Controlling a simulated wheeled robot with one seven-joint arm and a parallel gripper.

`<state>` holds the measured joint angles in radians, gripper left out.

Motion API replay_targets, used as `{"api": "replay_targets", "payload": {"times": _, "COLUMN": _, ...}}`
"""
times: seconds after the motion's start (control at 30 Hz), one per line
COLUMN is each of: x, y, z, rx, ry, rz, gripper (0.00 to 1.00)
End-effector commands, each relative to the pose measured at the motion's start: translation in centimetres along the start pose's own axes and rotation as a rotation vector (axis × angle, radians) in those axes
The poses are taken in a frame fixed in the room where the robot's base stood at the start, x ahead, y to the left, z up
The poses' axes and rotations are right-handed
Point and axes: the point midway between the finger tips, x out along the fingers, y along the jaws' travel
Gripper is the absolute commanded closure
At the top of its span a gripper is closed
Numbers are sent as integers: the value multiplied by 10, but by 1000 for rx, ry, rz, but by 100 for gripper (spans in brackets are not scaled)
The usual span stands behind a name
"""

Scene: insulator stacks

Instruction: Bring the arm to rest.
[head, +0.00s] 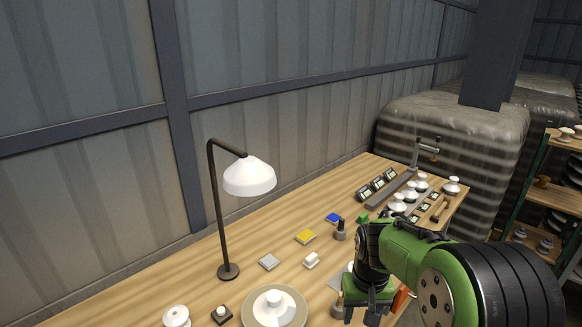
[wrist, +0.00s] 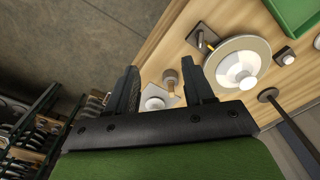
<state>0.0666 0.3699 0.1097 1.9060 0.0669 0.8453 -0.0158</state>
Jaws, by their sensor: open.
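My green arm (head: 412,255) reaches in from the lower right of the head view, out over the wooden workbench (head: 120,302). Its end points down toward the bench, and the fingertips are hard to make out there. In the wrist view my gripper (wrist: 166,76) has its two black fingers spread apart with nothing held between them. Beyond the gap lie a small brown-topped knob (wrist: 170,76) and a white piece (wrist: 155,103) on a grey plate. The arm hides part of the bench in the head view.
A desk lamp (head: 249,177) stands at the back of the bench. A round plate (head: 299,306) with a white insulator sits at the front. White insulators (head: 397,203) stand at the far end. A shelf rack (head: 552,190) is at right.

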Motion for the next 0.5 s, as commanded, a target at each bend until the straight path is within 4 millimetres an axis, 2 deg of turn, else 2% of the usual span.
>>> {"api": "replay_targets", "payload": {"times": 0.27, "x": -34, "y": 1, "z": 24, "rx": -3, "ry": 71, "rz": 12, "gripper": 48}}
{"api": "replay_targets", "payload": {"times": 0.5, "x": -72, "y": 2, "z": 66, "rx": -2, "ry": 172, "rz": 22, "gripper": 48}}
